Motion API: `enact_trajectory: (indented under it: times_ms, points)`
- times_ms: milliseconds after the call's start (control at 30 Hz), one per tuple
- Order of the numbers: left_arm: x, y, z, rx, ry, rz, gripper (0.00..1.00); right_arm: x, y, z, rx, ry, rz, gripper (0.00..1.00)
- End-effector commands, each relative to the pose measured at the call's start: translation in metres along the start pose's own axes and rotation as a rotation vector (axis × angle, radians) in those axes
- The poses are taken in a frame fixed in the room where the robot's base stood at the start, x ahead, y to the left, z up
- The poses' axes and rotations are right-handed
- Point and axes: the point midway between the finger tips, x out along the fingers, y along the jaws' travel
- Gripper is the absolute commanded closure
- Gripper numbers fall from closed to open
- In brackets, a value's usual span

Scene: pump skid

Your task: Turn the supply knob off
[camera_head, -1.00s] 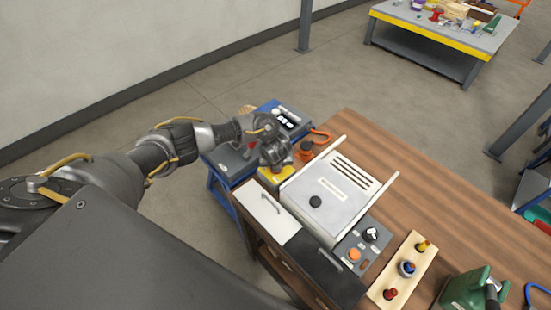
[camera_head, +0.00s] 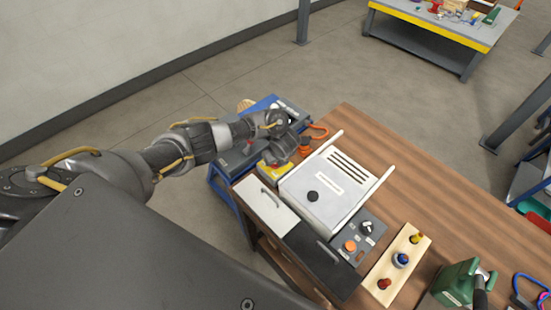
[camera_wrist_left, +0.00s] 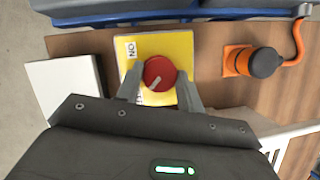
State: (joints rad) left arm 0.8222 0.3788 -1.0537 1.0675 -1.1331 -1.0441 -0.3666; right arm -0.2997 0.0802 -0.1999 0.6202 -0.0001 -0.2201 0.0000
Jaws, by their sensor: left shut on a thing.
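The supply knob looks to be the round red knob (camera_wrist_left: 159,73) on a yellow box (camera_wrist_left: 182,50), which stands on the bench. In the left wrist view its pale pointer line lies diagonally, and an ON label (camera_wrist_left: 131,49) sits at its upper left. Another label below the knob is partly covered and unreadable. My left gripper (camera_wrist_left: 159,88) has one finger on each side of the knob and is shut on it. In the head view my left gripper (camera_head: 286,153) is over the yellow box (camera_head: 272,172) and hides the knob. My right gripper is not in view.
An orange-based device with a dark knob (camera_wrist_left: 265,62) stands right of the yellow box. A white cabinet (camera_head: 325,188) and a pale tray (camera_head: 265,205) are close by. A blue-framed unit (camera_head: 240,155) is behind.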

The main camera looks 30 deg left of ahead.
Motion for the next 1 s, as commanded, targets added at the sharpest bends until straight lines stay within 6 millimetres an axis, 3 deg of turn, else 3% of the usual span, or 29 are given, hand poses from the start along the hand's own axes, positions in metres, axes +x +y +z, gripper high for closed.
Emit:
enact_trajectory:
  times_ms: [200,233,400,767,1000]
  points:
    - [0.0,-0.001,0.001,-0.004,-0.001,-0.001,0.85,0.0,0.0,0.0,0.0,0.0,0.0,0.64]
    - [0.0,-0.001,0.001,-0.004,-0.001,-0.001,0.6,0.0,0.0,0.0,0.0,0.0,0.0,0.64]
    - [0.0,-0.001,0.001,-0.002,-0.001,-0.001,0.41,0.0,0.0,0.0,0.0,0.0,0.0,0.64]
    - [-0.004,-0.001,-0.001,0.0,0.002,-0.002,0.41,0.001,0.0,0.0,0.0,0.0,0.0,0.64]
    - [-0.028,-0.002,0.0,0.001,0.0,-0.005,0.41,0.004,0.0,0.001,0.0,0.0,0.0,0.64]
